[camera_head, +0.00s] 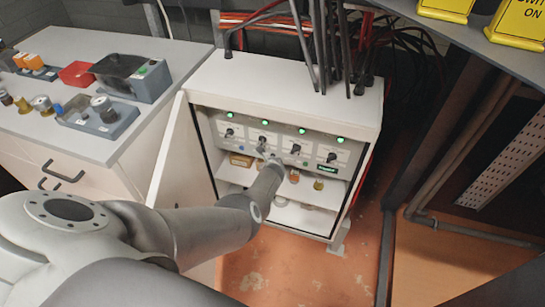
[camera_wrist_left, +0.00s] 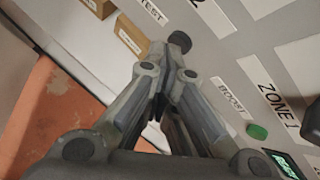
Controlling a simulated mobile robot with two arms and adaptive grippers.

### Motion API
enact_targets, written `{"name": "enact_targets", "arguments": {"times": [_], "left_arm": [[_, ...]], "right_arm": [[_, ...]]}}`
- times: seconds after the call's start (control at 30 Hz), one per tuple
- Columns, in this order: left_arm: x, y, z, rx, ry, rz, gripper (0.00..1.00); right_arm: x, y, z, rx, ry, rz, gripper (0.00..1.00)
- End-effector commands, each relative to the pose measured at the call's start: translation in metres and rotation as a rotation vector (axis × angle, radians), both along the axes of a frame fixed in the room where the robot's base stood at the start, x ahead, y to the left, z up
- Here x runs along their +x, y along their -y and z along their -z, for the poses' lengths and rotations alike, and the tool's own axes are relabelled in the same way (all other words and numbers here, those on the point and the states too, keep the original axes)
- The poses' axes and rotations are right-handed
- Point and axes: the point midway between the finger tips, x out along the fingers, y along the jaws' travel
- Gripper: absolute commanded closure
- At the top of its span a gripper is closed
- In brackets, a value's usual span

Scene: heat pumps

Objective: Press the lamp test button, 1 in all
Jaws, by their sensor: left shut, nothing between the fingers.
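A dark round button (camera_wrist_left: 180,42) shows in the wrist view, beside a partly cut-off label ending in "TEST" (camera_wrist_left: 150,10). My left gripper (camera_wrist_left: 168,68) is shut and empty, with its fingertips right at this button and overlapping it in the picture. I cannot tell whether they touch it or whether it is pressed in. In the head view my left gripper (camera_head: 264,162) reaches the lower part of the control panel (camera_head: 283,135) inside the open white cabinet and hides the button there. My right gripper is not in view.
A green button (camera_wrist_left: 257,131) labelled BOOST and a lit READY display (camera_wrist_left: 285,163) are near the gripper. Green lamps (camera_head: 302,131) and rotary switches line the panel. The open cabinet door (camera_head: 172,155) stands left of the forearm. A counter (camera_head: 100,140) with devices is further left.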

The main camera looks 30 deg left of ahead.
Motion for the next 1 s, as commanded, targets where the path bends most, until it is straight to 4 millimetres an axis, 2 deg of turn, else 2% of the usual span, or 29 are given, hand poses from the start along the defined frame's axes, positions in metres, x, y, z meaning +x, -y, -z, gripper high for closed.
{"name": "enact_targets", "arguments": {"times": [0.23,0.63,1.0], "left_arm": [[-0.011,0.002,-0.002,0.001,0.001,0.000,1.00],[-0.015,0.004,-0.001,0.000,0.000,0.000,1.00],[-0.050,0.013,-0.003,0.000,-0.001,0.000,1.00]], "right_arm": [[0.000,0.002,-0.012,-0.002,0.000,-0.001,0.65],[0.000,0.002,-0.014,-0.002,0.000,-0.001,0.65],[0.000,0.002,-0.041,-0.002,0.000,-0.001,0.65]]}}
